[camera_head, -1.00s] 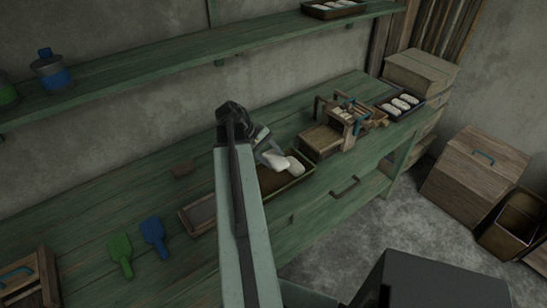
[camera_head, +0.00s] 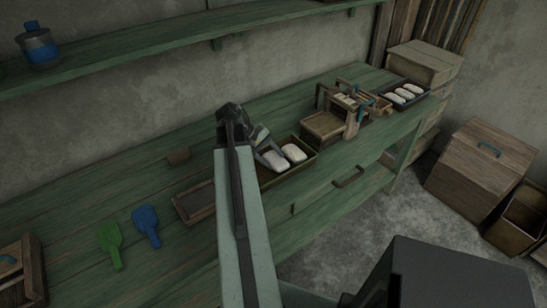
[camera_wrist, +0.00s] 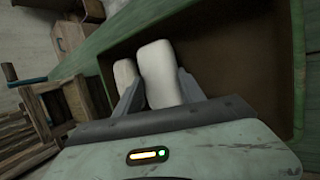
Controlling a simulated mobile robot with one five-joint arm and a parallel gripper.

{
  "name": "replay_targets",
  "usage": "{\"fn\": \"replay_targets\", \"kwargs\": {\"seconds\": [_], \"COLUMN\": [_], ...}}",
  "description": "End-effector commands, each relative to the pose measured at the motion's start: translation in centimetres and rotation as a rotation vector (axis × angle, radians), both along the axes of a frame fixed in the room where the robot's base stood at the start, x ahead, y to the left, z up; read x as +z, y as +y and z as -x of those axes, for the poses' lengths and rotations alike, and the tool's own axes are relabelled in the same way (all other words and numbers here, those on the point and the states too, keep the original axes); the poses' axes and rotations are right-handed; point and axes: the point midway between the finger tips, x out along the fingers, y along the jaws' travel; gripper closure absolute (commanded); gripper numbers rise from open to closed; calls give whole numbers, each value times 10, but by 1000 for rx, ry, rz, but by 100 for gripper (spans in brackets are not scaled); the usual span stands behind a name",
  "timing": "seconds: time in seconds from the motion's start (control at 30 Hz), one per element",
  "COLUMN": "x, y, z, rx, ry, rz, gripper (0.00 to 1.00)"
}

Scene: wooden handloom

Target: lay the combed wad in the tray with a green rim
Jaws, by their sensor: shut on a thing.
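My gripper (camera_wrist: 160,92) is shut on a white, rounded wad (camera_wrist: 160,72), which stands out between the two grey fingers in the wrist view. In the head view the held wad (camera_head: 275,160) is at the left part of the green-rimmed tray (camera_head: 301,168), within its outline and low. I cannot tell whether it touches the tray floor. A second white wad (camera_head: 294,153) lies in the tray just to the right; in the wrist view it is partly hidden behind the left finger. The tray's green rim (camera_wrist: 298,60) also shows in the wrist view. My arm covers the tray's left end.
A wooden device with a crank (camera_head: 338,112) stands right of the tray. Beyond it is a dark tray (camera_head: 425,96) of several white wads. A shallow wooden tray (camera_head: 193,202), a blue paddle (camera_head: 147,225) and a green paddle (camera_head: 110,244) lie to the left.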

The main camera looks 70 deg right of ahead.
Motion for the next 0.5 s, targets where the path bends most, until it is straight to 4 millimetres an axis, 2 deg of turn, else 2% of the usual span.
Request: {"fn": "replay_targets", "kwargs": {"seconds": [0.27,0.3,0.37,0.4,0.5], "x": [-3,-3,-3,-3,-3], "y": [1,1,1,1,1], "z": [-2,-2,-2,-2,-2], "rx": [-2,-2,-2,-2,-2], "ry": [-7,-7,-6,-6,-7], "rz": [-7,-7,-6,-6,-6], "gripper": [86,48,31,28,28]}}
